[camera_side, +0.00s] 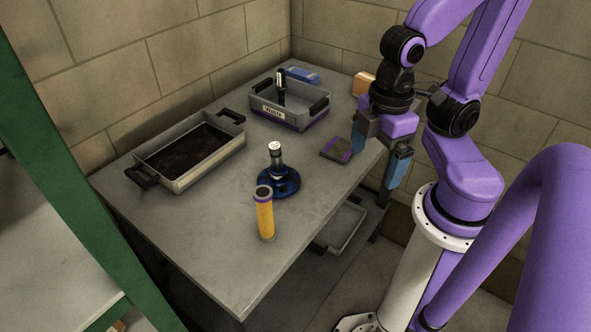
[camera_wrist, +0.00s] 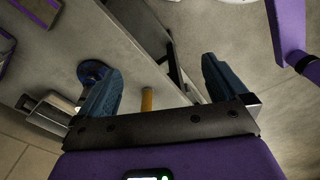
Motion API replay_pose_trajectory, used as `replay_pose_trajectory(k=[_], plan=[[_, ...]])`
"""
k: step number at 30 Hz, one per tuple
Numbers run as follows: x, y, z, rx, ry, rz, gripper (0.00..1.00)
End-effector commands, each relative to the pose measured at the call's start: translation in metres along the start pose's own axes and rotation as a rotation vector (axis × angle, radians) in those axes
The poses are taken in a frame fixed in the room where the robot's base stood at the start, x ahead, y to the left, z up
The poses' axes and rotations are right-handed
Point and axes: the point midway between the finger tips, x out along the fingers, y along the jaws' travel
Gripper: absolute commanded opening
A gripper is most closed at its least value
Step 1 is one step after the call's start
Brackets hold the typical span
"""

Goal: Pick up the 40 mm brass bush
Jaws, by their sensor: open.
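I cannot make out a piece that is clearly the 40 mm brass bush. A blue round stand (camera_side: 279,183) on the bench carries an upright post (camera_side: 275,155) with a silver top and a dark lower part. The stand also shows in the wrist view (camera_wrist: 92,70), beside my left-hand finger. My gripper (camera_side: 374,166) is open at the bench's right edge, its blue fingers pointing down.
A yellow cylinder (camera_side: 265,216) stands upright near the bench's front edge. A grey tray (camera_side: 197,176) with dark contents is at left. A labelled grey bin (camera_side: 290,117) holding a dark upright piece stands behind. A flat dark piece (camera_side: 336,149) lies nearer my gripper. The front-left bench is clear.

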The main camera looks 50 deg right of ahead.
Motion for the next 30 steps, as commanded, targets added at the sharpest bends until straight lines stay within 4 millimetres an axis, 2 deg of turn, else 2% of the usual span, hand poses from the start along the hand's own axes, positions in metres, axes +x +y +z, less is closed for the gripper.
replay_pose_trajectory(k=[10,11,13,23,26,30], plan=[[0.000,0.000,0.000,0.003,0.000,0.000,1.00],[0.000,0.000,0.000,0.003,0.000,0.000,0.97],[0.000,0.000,0.000,0.004,0.000,0.000,0.74],[0.002,0.003,0.001,0.004,-0.013,0.008,0.73],[0.010,0.014,0.005,-0.002,-0.072,0.047,0.73],[0.031,0.046,0.019,-0.034,-0.239,0.155,0.73]])
